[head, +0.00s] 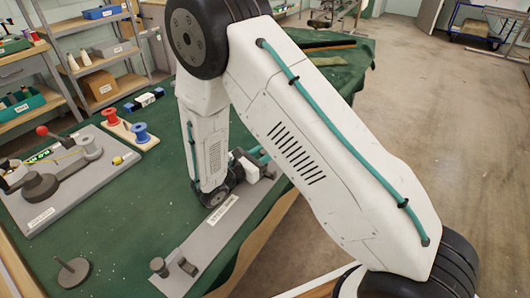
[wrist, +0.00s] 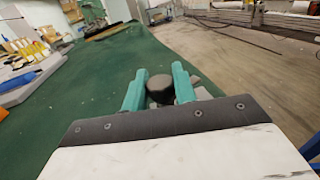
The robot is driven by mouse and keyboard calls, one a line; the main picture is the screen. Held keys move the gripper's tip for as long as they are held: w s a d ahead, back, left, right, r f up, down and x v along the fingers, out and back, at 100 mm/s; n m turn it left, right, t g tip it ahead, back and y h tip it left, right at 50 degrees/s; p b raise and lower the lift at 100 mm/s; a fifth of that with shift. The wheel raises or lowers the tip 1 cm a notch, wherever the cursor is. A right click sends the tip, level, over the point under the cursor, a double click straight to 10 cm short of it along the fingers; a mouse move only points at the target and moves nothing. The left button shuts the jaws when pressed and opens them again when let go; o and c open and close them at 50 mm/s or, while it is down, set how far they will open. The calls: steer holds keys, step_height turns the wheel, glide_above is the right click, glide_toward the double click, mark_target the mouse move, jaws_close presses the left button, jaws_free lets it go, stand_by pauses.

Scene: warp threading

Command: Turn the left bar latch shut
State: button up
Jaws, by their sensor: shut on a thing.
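In the wrist view my gripper (wrist: 159,88) has its two teal fingers on either side of a dark round knob (wrist: 160,86), and they are closed on it. The knob seems to belong to a bar latch, but the latch's arm and base are mostly hidden. In the head view my gripper (head: 262,155) is at the far end of a grey bar plate (head: 212,232), largely hidden behind my arm. A second dark knob (head: 158,267) and a small dark block (head: 188,266) stand at the plate's near end. I cannot tell the latch's angle.
A grey fixture board (head: 75,175) with a red-knobbed lever lies on the green cloth at the left. Red and blue spools (head: 140,130) stand behind it. A dark disc with a peg (head: 72,270) is near the front. Bare cloth lies between.

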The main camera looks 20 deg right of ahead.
steer(key=shift+m+g+h, duration=0.35)
steer(key=shift+m+g, duration=0.65)
steer(key=shift+g, duration=0.55)
steer(key=shift+m+g+h, duration=0.35)
steer(key=shift+m+g, duration=0.65)
steer(key=shift+g, duration=0.55)
steer(key=o, duration=1)
steer(key=shift+c, duration=0.2)
steer(key=a, duration=0.7)
steer(key=shift+s+a, duration=0.1)
steer(key=shift+a, duration=0.3)
